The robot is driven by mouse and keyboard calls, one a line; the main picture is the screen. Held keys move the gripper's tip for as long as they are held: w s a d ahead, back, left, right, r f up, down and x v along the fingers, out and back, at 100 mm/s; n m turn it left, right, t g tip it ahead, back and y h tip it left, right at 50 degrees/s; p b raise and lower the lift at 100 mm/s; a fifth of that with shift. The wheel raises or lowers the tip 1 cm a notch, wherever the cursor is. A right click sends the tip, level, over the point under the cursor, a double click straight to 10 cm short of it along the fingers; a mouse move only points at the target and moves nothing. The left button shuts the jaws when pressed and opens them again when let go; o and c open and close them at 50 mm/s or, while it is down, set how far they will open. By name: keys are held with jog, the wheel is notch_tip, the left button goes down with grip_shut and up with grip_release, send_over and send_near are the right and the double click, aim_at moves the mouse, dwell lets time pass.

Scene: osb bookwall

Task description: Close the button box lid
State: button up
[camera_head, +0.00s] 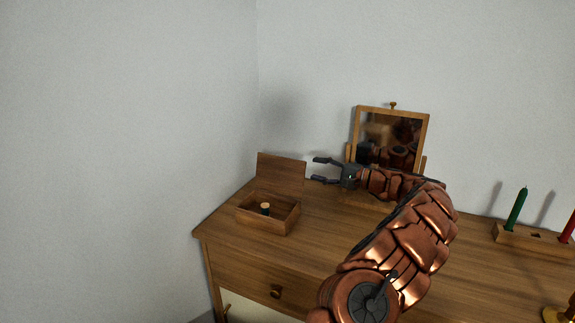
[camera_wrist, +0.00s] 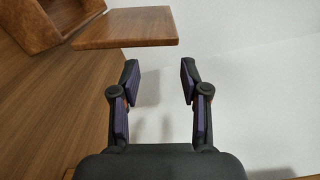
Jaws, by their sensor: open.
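The wooden button box (camera_head: 267,222) sits near the left end of the dresser top, with a small green item with a light top (camera_head: 265,208) inside it. Its lid (camera_head: 281,173) stands raised at the back edge, so the box is open. My gripper (camera_head: 318,169) is open and empty, just right of the raised lid and apart from it.
A framed mirror (camera_head: 390,140) stands on the dresser behind my arm. A wooden holder (camera_head: 520,238) with a green candle (camera_head: 516,210) and a red candle (camera_head: 568,228) is at the right. Walls rise behind and left. The dresser top (camera_head: 225,212) around the box is clear.

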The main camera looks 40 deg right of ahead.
aim_at(289, 164)
jog(key=x, duration=1)
jog(key=shift+w+a+p, duration=0.15)
jog(key=shift+a+p, duration=0.05)
jog(key=shift+p, duration=0.15)
jog(key=shift+c, duration=0.3)
grip_shut()
